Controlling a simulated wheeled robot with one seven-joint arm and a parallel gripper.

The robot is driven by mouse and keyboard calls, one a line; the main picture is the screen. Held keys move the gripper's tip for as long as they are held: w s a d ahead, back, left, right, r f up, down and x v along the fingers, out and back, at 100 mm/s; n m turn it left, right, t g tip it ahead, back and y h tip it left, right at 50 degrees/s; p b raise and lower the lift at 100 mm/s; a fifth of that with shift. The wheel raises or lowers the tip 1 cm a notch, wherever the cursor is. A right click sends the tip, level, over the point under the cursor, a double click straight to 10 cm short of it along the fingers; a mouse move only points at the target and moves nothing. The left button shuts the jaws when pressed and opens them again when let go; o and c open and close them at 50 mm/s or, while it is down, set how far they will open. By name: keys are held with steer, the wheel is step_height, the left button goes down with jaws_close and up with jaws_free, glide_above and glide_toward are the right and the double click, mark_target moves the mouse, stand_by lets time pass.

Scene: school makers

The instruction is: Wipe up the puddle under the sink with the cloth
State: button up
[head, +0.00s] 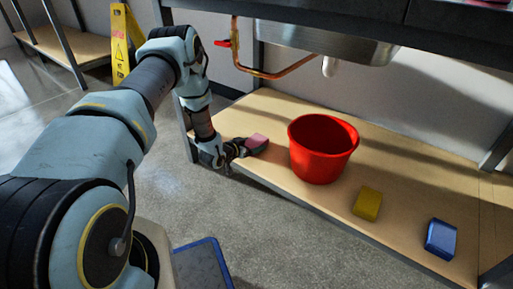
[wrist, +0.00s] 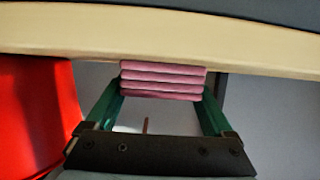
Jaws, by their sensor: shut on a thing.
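The folded pink cloth (head: 257,143) is at the left part of the lower wooden shelf, left of the red bucket. My gripper (head: 240,148) is shut on it; in the wrist view the cloth's stacked layers (wrist: 163,80) sit between the two green fingers. I cannot tell whether the cloth touches the shelf. The metal sink (head: 325,45) is above the shelf, with a white drain (head: 329,67) under it. I cannot make out a clear puddle in either view.
The red bucket (head: 322,150) stands on the shelf (head: 290,103) close to the cloth. A yellow block (head: 367,203) and a blue block (head: 441,238) lie right of it. A copper pipe (head: 275,73) with a red valve hangs above. A yellow floor sign (head: 121,45) stands behind my arm.

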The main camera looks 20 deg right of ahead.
mark_target(234, 135)
steer(key=shift+w+a+f+b, duration=0.1)
steer(key=shift+w+a+b, duration=0.55)
steer(key=shift+w, duration=0.8)
steer(key=shift+w+a+r+b, duration=0.1)
steer(key=shift+w+a+b, duration=0.2)
steer(key=shift+w+a, duration=0.9)
steer(key=shift+w+a+f+b, duration=0.1)
steer(key=shift+w+a+b, duration=0.45)
steer(key=shift+w, duration=1.1)
steer(key=shift+s+d+p, duration=0.75)
steer(key=shift+s+d, duration=0.4)
steer(key=shift+s, duration=0.9)
steer(key=shift+s+d+p, duration=0.8)
steer(key=shift+s+d, duration=0.3)
steer(key=shift+s, duration=1)
steer(key=shift+s+d+p, duration=0.75)
steer(key=shift+s+d, duration=0.4)
steer(key=shift+s, duration=0.9)
steer(key=shift+w, duration=0.1)
steer(key=shift+w+a+b, duration=0.7)
steer(key=shift+w+a, duration=0.45)
steer(key=shift+w, duration=0.85)
steer(key=shift+w+a+b, duration=0.65)
steer(key=shift+w+a, duration=0.45)
steer(key=shift+w, duration=0.95)
steer(key=shift+w+a+b, duration=0.7)
steer(key=shift+w+a, duration=0.45)
steer(key=shift+w, duration=0.85)
steer(key=shift+r+p, duration=2.6)
steer(key=shift+r, duration=0.95)
